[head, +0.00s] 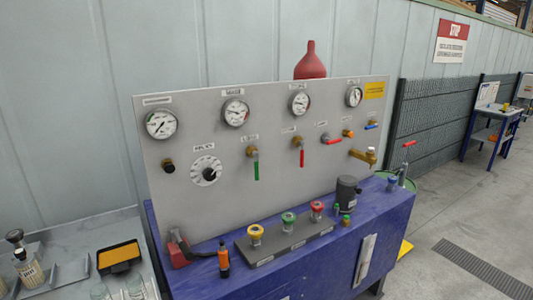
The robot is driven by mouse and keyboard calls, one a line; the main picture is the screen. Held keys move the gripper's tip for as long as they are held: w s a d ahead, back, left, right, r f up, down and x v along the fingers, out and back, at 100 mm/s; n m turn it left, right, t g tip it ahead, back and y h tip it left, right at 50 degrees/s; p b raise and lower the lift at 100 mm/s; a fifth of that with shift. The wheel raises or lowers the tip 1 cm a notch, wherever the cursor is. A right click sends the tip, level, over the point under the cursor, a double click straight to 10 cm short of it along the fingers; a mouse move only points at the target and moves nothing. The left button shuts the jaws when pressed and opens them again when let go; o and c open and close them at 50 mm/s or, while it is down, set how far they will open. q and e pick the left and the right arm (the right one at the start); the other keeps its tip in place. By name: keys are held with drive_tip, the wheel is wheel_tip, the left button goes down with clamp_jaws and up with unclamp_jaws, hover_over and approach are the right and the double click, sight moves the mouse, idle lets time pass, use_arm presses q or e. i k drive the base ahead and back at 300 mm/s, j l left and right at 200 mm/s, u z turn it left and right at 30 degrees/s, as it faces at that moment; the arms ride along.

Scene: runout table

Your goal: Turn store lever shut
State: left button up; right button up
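Several valve levers sit on the upright grey panel (225,150) in the head view. A green-handled lever (256,170) hangs straight down. A red-handled lever (302,157) right of it also hangs down. A further red lever (332,141) lies roughly level, and a small blue lever (371,127) is at the upper right, roughly level. Small labels are above them, too small to read, so I cannot tell which is the store lever. Neither of my grippers shows in the view.
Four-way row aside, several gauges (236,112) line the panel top. A black knob dial (207,171) is lower left, a brass tap (364,157) lower right. The blue bench (330,255) carries a block (285,243) with coloured knobs, an orange bottle (223,260) and a dark canister (347,192).

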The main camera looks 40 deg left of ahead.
sight(301, 142)
drive_tip(key=u, duration=1.3)
